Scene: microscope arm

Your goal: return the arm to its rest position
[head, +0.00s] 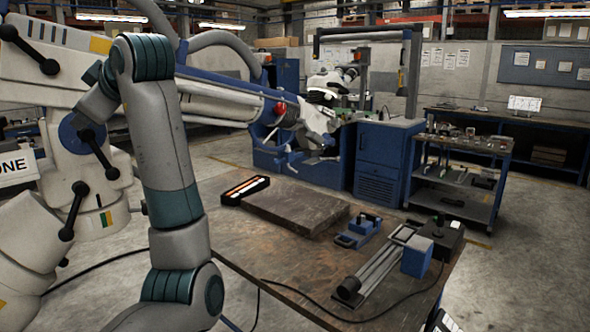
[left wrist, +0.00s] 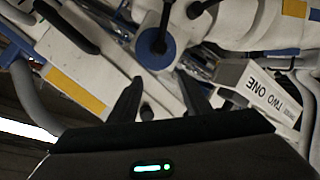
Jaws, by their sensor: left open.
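The microscope arm is a large white arm (head: 35,85) at the left of the head view, with a blue joint disc (head: 70,133) and several black ball-ended levers (head: 72,212). Its white tube (head: 215,100) runs right towards a microscope head. In the left wrist view the white arm (left wrist: 90,75) fills the background, with a blue disc (left wrist: 147,55) and a black lever on it. My left gripper (left wrist: 158,80) is open and points at this arm. A small black knob (left wrist: 147,112) shows between its fingers; contact cannot be told. My right gripper is not in view.
A brown workbench (head: 290,262) carries a dark slab (head: 296,208), a blue tool (head: 358,232) and a rail device (head: 373,272). A blue cabinet (head: 382,158) and a cart (head: 450,185) stand behind. Open floor lies at right. A "TWO ONE" label box (left wrist: 268,92) sits close to the gripper.

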